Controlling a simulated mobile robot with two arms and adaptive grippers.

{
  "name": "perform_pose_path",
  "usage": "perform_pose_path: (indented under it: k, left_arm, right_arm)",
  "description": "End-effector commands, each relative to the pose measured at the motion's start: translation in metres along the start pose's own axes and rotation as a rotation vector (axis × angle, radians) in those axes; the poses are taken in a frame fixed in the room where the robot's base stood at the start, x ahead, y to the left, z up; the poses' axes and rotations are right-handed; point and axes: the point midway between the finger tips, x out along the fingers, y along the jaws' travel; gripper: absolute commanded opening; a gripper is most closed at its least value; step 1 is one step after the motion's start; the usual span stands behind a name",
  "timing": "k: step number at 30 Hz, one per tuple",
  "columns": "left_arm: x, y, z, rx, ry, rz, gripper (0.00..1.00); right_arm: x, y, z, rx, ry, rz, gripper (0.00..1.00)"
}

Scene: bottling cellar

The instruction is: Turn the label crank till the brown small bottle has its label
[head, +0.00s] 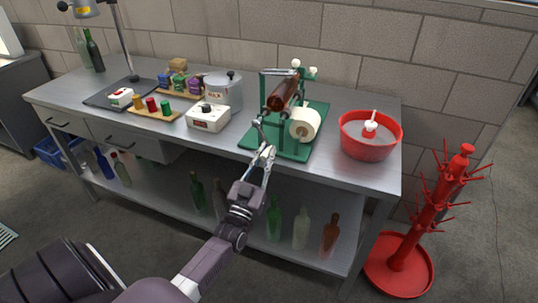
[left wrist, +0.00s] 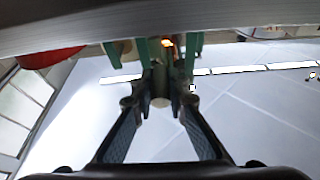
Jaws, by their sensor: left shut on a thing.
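The green labelling machine (head: 252,139) stands on the steel bench. The brown small bottle (head: 284,94) lies in it, and the side I see is bare brown glass. A white label roll (head: 305,124) sits in front of the bottle. The crank (head: 260,127) is at the machine's front left. My left gripper (head: 264,155) is at the bench's front edge, shut on the crank's handle. In the left wrist view the fingers close around a pale round handle (left wrist: 160,88), with the machine's green posts (left wrist: 144,53) behind it. My right gripper is not in view.
A red tub (head: 368,144) stands right of the machine. A white box with a black knob (head: 208,118) and a metal pot (head: 224,91) stand to the left. A red bottle rack (head: 425,215) is on the floor at right. Several bottles stand on the lower shelf.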

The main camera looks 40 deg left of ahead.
Motion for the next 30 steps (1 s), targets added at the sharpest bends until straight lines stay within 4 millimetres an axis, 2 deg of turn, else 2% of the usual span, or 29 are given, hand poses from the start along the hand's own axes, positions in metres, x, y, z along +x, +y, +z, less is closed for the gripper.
perform_pose_path:
  k: [30]
  left_arm:
    - [-0.003, -0.043, 0.01, 0.476, 0.007, 0.195, 0.0]
  right_arm:
    - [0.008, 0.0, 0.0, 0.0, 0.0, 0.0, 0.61]
